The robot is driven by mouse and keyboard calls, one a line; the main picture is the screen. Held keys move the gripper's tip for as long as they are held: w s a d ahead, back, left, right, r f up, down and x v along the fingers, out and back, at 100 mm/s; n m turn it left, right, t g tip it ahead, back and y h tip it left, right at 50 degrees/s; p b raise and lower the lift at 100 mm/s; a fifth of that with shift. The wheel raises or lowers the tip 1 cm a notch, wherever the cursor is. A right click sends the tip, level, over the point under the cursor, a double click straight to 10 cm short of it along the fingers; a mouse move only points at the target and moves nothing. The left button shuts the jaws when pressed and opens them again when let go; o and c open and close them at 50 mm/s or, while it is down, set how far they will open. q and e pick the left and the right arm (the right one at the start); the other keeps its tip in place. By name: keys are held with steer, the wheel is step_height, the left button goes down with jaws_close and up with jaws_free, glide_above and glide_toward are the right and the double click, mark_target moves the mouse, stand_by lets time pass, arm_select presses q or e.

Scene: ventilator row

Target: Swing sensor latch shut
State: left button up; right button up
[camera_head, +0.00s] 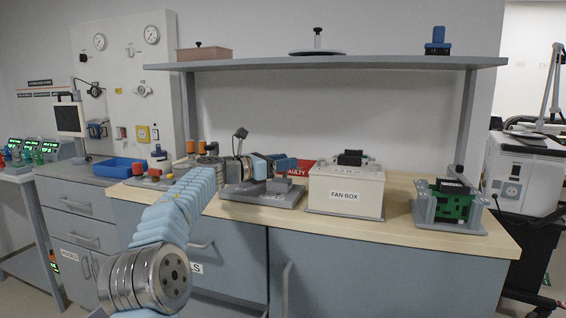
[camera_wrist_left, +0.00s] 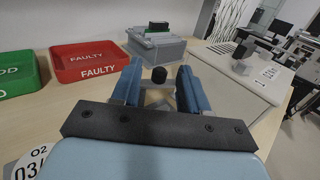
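The grey fixture on the workbench (camera_head: 240,191) stands left of the fan box; its latch and sensor are largely hidden behind my left gripper, so I cannot tell the latch's angle. My left gripper (camera_head: 276,165) reaches in over this fixture, pointing right. In the left wrist view its two blue fingers (camera_wrist_left: 158,70) are apart. I cannot tell whether the fingers touch the knob. My right gripper is not in view.
The white fan box (camera_head: 343,195) stands to the right, with a green circuit-board fixture (camera_head: 452,209) beyond it. A red "FAULTY" tray (camera_wrist_left: 92,62) lies behind, beside a green tray (camera_wrist_left: 18,75). A shelf (camera_head: 330,62) spans above. Bare bench shows between the fan box and board fixture.

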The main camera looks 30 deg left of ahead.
arm_select(q)
steer(key=b+v, duration=0.3)
steer(key=v, duration=1)
steer(key=shift+s+a, duration=0.2)
steer(key=shift+s, duration=0.15)
